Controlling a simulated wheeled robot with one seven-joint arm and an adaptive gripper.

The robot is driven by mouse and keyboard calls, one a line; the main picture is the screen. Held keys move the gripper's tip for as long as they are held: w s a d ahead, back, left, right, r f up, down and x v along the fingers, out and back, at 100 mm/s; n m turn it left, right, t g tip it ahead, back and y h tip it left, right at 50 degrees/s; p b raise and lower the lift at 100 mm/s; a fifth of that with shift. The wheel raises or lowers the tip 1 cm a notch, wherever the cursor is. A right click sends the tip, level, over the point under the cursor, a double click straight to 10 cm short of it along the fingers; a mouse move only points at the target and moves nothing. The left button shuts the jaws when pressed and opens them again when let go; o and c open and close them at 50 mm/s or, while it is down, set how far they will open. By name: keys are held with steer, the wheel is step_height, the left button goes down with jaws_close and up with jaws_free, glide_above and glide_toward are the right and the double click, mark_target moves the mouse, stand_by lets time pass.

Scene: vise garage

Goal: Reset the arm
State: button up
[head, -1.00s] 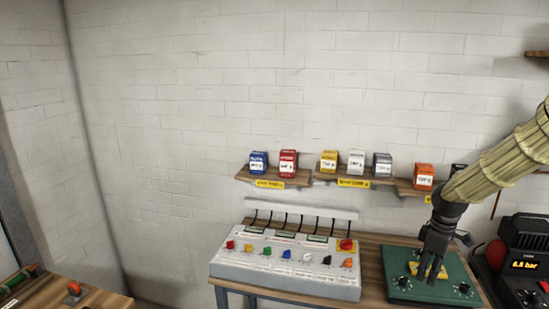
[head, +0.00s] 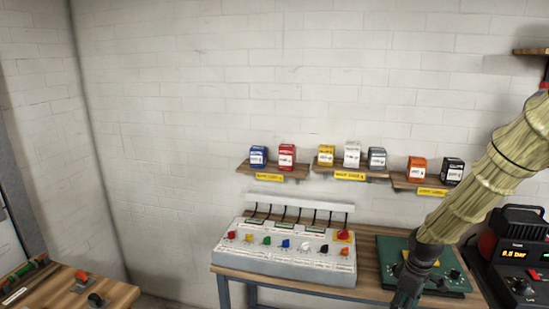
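My gripper (head: 405,298) hangs low at the right, in front of the near edge of the green panel (head: 392,247). Its dark body points downward and the fingertips run to the bottom edge of the picture. I cannot tell whether the fingers are open or shut, or whether they hold anything. My arm, in a straw-coloured cover, comes down from the upper right and hides part of the green panel, including the place where a yellow piece showed earlier.
A grey console (head: 285,262) with coloured knobs stands on the wooden bench (head: 371,273). A black gauge unit (head: 513,250) is at the right. Shelves (head: 345,172) with small coloured boxes hang behind. A second bench (head: 118,293) is at lower left.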

steer(key=s+a+f+m+b, duration=0.1)
steer(key=s+a+f+m, duration=0.1)
steer(key=s+a+f, duration=0.35)
steer(key=s+a+f+m, duration=0.1)
steer(key=s+a+f, duration=0.1)
steer(key=s+f, duration=0.55)
steer(key=s+a+f+m+b, duration=0.1)
steer(key=s+a+f+m, duration=0.2)
steer(key=f, duration=0.5)
steer(key=s+a+f+m, duration=0.1)
steer(key=s+f, duration=0.2)
steer(key=s, duration=0.7)
steer(key=s+a+f+m, duration=0.1)
steer(key=s+f, duration=0.3)
steer(key=s, duration=0.6)
steer(key=shift+a+f+m+h+b, duration=0.15)
steer(key=shift+a+m+h+b, duration=0.2)
steer(key=shift+a, duration=0.45)
